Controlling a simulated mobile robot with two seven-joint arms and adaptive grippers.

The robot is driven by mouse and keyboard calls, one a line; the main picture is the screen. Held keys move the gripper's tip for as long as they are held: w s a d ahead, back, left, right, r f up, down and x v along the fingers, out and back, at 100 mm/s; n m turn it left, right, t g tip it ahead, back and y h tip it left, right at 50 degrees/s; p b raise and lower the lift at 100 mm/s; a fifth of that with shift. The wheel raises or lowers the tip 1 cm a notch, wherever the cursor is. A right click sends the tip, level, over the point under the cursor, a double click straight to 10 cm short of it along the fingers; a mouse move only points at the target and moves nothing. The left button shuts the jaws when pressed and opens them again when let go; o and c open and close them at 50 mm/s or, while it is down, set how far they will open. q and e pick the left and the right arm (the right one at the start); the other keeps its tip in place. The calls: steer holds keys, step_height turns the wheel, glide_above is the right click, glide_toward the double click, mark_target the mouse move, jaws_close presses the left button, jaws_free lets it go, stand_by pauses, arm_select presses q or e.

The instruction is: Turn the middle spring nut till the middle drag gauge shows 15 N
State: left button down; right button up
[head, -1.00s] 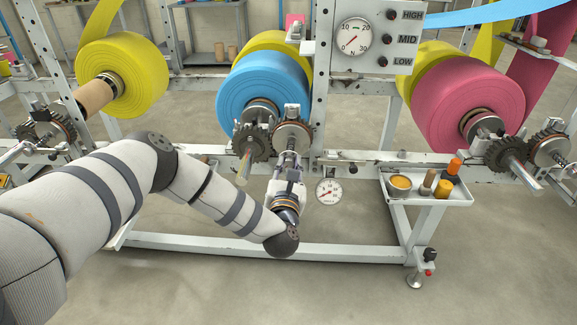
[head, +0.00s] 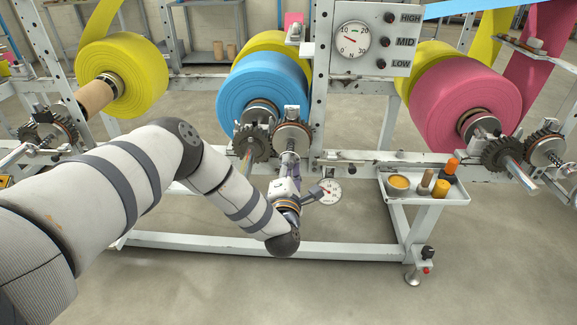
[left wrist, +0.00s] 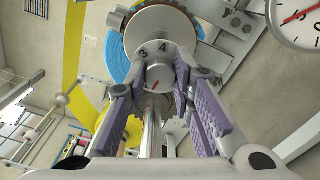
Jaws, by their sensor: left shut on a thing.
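The middle spring nut is the round end piece (left wrist: 157,77) with a red mark, in front of a collar (left wrist: 152,48) numbered 3 and 4. My left gripper (left wrist: 158,88) is shut on it, one purple-padded finger on each side. In the head view my left gripper (head: 288,168) reaches up to the middle spindle, in front of the blue roll (head: 262,90); the nut is mostly hidden there. The large N gauge (head: 353,41) has its red needle at upper left, near or just below 10. A small round gauge (head: 329,191) hangs beside the gripper, partly covered. My right gripper is not in view.
Dark gears (head: 251,141) sit left of the spindle. A white tray (head: 455,190) with small pots and bottles stands to the right. A yellow roll (head: 121,75) and a pink roll (head: 468,103) flank the blue one. The floor in front is clear.

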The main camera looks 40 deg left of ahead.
arm_select(q)
steer(key=shift+m+p, duration=0.85)
steer(key=shift+m, duration=8.45)
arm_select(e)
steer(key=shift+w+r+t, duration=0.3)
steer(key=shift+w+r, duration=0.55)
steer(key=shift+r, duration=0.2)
arm_select(q)
steer(key=shift+m, duration=0.3)
steer(key=c, duration=1.4)
jaws_free()
steer(key=shift+s, duration=0.1)
